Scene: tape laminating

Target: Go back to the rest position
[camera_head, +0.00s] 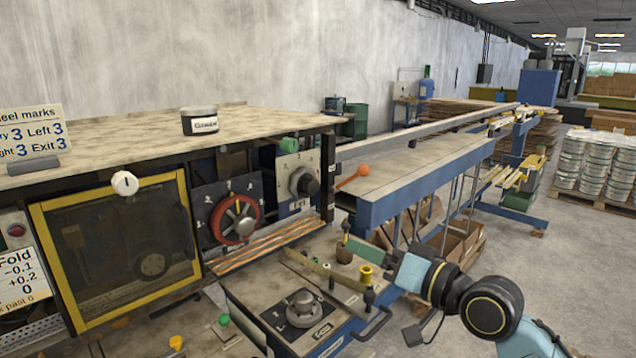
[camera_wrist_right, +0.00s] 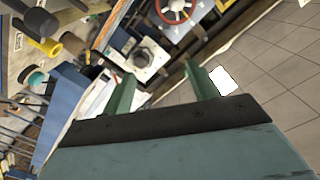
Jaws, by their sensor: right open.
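My right arm comes in from the lower right in the head view. My left gripper is not in view.
The machine has a red handwheel (camera_head: 235,218), a yellow-framed window (camera_head: 120,255) and an orange-knobbed lever (camera_head: 362,170). Stacked pails (camera_head: 597,165) stand at right. Grey floor is open between conveyor and pails.

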